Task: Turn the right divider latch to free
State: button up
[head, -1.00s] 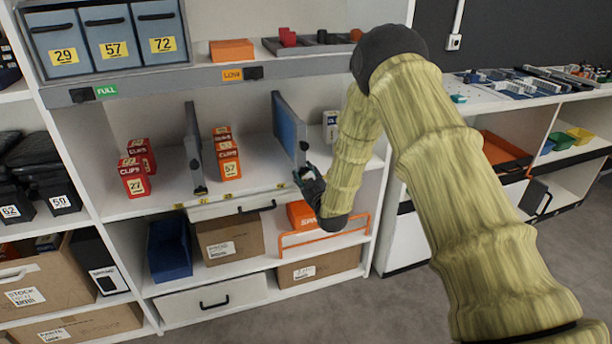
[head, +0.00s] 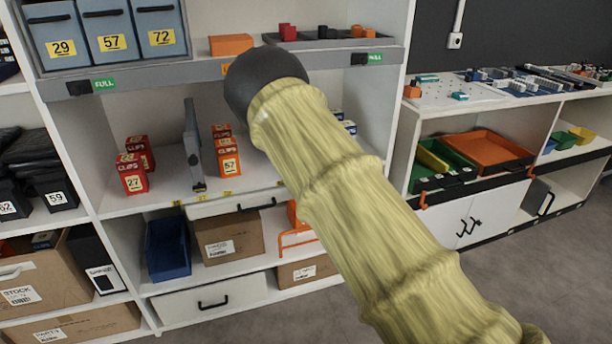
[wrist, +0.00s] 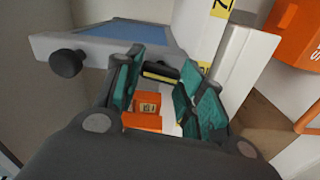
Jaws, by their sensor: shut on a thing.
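The right divider (wrist: 120,32) shows in the wrist view as a grey-edged panel with a blue face, with a round black knob (wrist: 66,63) at its left end. The divider latch (wrist: 160,73), a small dark piece with a yellow stripe, lies between the fingertips. My gripper (wrist: 158,88) is shut on it with teal pads either side. How far the latch is turned cannot be told. In the head view my arm hides the right divider, the latch and the gripper. The left divider (head: 193,150) stands upright on the shelf.
Orange clip boxes (head: 227,150) stand right of the left divider, and red clip boxes (head: 134,174) left of it. They are close to the shelf edge. An orange box (wrist: 298,32) shows beyond the shelf edge in the wrist view.

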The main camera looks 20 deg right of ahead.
jog(key=shift+f+n, duration=0.1)
jog(key=shift+n, duration=0.6)
jog(key=shift+b, duration=0.35)
jog(key=o, duration=1)
jog(key=s, duration=1.2)
jog(key=shift+d, duration=0.2)
